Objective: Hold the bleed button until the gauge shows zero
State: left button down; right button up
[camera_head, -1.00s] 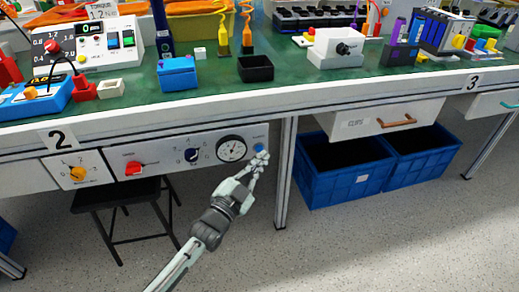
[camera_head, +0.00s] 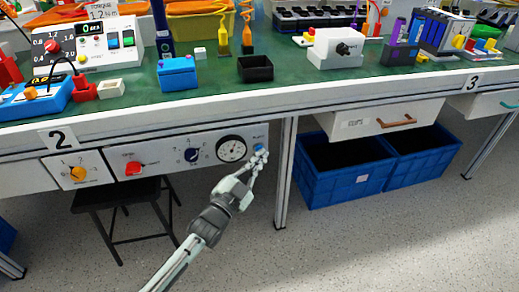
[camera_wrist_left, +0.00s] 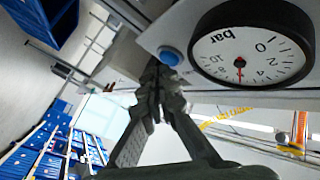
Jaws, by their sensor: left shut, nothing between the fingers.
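The bleed button (camera_head: 258,148) is a round blue button on the grey panel under the bench, at its right end. The gauge (camera_head: 231,149) is a round white dial with a black rim, left of the button. In the wrist view the gauge (camera_wrist_left: 252,50) reads in bar, and its red needle points between 4 and 8, away from 0. My left gripper (camera_head: 262,155) is shut and empty, its fingertips close to the button. I cannot tell whether they touch it. My right gripper is not in view.
The same panel carries a red switch (camera_head: 134,168) and a dark blue knob (camera_head: 192,155). A yellow knob (camera_head: 78,174) is on a white plate further left. A black stool (camera_head: 118,192) stands below. Blue crates (camera_head: 338,188) stand right of the table leg (camera_head: 286,175).

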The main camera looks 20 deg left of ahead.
pick_arm(q)
jog(key=shift+w+a, duration=0.25)
jog(key=shift+w, duration=0.1)
dwell(2.8)
jog(key=shift+s+d+p, duration=0.4)
jog(key=shift+s+d, duration=0.1)
jog(key=shift+s, duration=0.25)
jog(key=s+d+p, duration=0.1)
jog(key=s, duration=0.1)
jog(key=s+d+p, duration=0.1)
jog(key=s, duration=0.1)
jog(key=shift+d, duration=0.4)
dwell(0.4)
